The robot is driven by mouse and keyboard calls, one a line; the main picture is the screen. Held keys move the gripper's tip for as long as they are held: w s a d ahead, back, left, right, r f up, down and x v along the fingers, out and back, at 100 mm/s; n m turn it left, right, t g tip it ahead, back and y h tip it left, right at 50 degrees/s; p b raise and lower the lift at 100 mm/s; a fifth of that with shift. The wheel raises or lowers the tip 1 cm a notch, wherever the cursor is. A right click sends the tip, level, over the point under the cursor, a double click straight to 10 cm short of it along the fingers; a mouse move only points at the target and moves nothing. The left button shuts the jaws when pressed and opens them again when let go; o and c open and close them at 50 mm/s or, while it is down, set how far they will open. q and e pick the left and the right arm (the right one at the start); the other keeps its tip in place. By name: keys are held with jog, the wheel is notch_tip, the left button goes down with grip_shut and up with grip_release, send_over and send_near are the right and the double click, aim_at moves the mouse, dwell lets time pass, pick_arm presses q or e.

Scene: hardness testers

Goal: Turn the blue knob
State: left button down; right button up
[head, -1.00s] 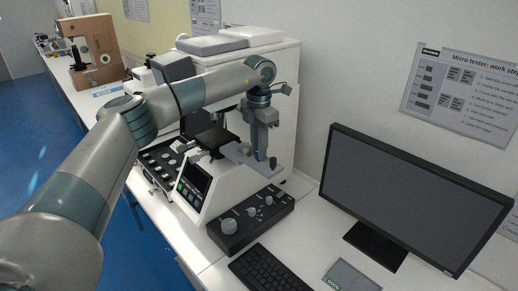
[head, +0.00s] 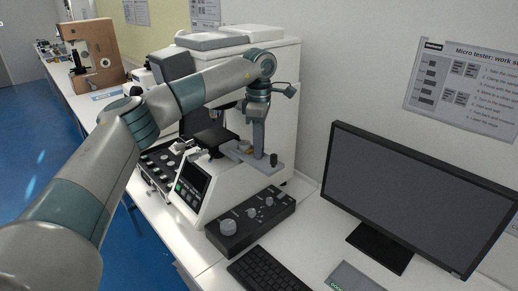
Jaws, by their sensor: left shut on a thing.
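My left gripper (head: 259,150) points straight down at the grey stage plate (head: 264,166) on the front of the white hardness tester (head: 275,83). It is shut, and its fingers largely hide what is between them. I take that to be the blue knob, but I see no clear blue surface there. A small dark, slightly bluish knob (head: 273,160) stands on the plate just right of the fingertips. A small brass-coloured part (head: 243,146) lies to their left. My right gripper is not in view.
A black control box (head: 240,230) with several grey knobs stands in front of the tester. A keyboard (head: 264,274) and a monitor (head: 400,195) are to the right. Another, brown tester (head: 92,52) stands far left.

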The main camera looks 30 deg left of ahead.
pick_arm(q)
jog(key=m, duration=0.3)
jog(key=m+b, duration=0.1)
jog(key=m, duration=0.2)
jog(key=shift+m, duration=0.3)
jog(key=m, duration=0.4)
jog(key=shift+m, duration=1.8)
jog(key=c, duration=1.6)
grip_release()
jog(key=shift+d, duration=0.1)
jog(key=shift+o, duration=0.2)
jog(key=shift+r, duration=0.2)
